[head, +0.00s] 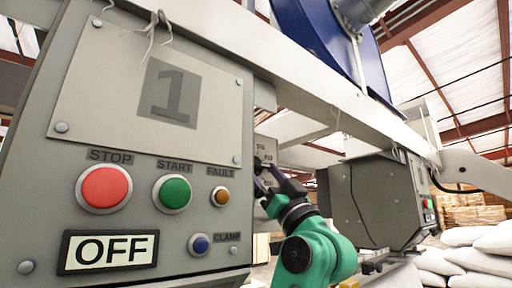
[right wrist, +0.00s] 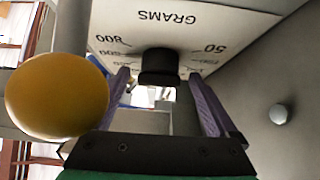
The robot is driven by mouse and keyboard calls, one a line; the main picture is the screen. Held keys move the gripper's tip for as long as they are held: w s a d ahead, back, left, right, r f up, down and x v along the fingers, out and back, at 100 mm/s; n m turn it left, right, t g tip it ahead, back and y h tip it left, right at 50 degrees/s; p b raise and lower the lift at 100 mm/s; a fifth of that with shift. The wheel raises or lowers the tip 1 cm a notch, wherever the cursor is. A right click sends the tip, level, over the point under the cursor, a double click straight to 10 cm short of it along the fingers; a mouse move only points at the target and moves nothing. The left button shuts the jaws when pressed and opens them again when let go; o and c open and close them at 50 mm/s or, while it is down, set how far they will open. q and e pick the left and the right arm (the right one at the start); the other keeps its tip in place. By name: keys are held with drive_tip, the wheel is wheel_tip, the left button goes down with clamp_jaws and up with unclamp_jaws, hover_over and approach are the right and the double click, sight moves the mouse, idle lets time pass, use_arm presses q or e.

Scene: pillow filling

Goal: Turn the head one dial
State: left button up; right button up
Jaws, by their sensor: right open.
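The head one dial is a black knob (right wrist: 159,64) on a pale plate (right wrist: 215,22) marked GRAMS, with numbers such as 50 and 800; the plate appears upside down in the right wrist view. In the head view, the plate (head: 266,147) shows partly, beyond the edge of the panel marked 1. My right gripper (head: 266,178) is at this plate, with its arm coming from below. In the right wrist view, my right gripper (right wrist: 158,78) is open, its purple fingers on either side of the knob with gaps. Whether the fingertips reach the plate is unclear. My left gripper is out of view.
The grey panel (head: 70,130) left of my gripper has a red STOP button (head: 104,188), green START button (head: 172,193), orange FAULT lamp (head: 220,196), blue CLAMP button (head: 200,244) and OFF sign (head: 108,251). A rounded orange thing (right wrist: 57,96) is close beside the fingers. White sacks (head: 470,262) lie right.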

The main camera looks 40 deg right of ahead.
drive_tip(key=shift+p+x, duration=0.3)
drive_tip(key=shift+x, duration=0.75)
drive_tip(key=shift+s+r, duration=0.15)
drive_tip(key=shift+s, duration=0.25)
drive_tip(key=shift+w, duration=0.15)
drive_tip(key=c, duration=1.4)
use_arm(q)
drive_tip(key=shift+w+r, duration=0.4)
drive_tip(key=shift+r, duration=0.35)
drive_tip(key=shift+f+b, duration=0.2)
drive_tip(key=shift+b, duration=0.1)
use_arm(e)
drive_tip(key=shift+d+n+y, duration=0.1)
drive_tip(key=shift+n+y, duration=0.3)
drive_tip(key=shift+n, duration=0.2)
